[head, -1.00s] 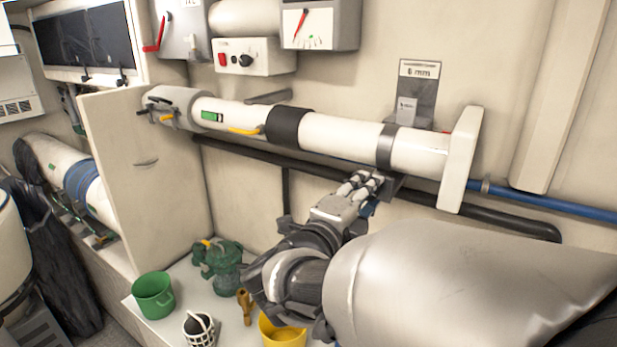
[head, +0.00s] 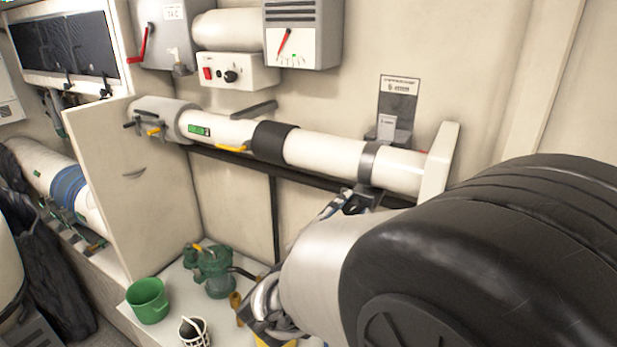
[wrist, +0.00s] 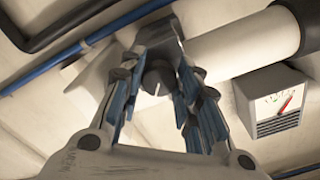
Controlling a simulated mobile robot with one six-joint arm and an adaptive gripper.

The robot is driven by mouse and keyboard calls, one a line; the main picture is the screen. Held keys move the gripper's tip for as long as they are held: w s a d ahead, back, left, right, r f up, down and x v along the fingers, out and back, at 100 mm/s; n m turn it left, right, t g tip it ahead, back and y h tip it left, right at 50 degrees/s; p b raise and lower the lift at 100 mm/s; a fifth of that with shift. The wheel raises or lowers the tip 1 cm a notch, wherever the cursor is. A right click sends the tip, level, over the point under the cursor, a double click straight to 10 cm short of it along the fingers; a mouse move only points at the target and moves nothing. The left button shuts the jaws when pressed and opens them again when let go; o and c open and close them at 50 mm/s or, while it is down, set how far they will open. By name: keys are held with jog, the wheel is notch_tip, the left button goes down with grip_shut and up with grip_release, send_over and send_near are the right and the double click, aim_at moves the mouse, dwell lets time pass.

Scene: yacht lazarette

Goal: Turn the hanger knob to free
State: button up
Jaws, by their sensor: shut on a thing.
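The hanger knob (wrist: 157,77) is dark and round with a pale line across its face, seen up close in the wrist view. It sits under the dark hanger bracket, which holds the white tube (head: 325,156) by a grey band (head: 368,163). My gripper (wrist: 160,66) has its blue-padded fingers on both sides of the knob, shut on it. The pale line runs nearly up and down in the wrist picture. In the head view my arm hides the knob and most of my gripper; the dark bracket (head: 360,198) shows just beyond it.
A labelled grey plate (head: 398,100) is on the wall above the tube. A gauge box (head: 290,45) and a switch box (head: 236,72) hang at upper left. A green bucket (head: 148,302) and a green pump (head: 215,272) stand on the shelf below.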

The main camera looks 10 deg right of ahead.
jog(key=n+p, duration=0.3)
jog(key=n, duration=0.1)
jog(key=shift+r, duration=0.1)
jog(key=shift+d+n+p, duration=0.1)
jog(key=shift+n+p, duration=1.15)
jog(key=shift+n, duration=0.45)
jog(key=shift+s, duration=0.1)
jog(key=o, duration=1)
jog(key=shift+o, duration=0.2)
jog(key=v, duration=1.2)
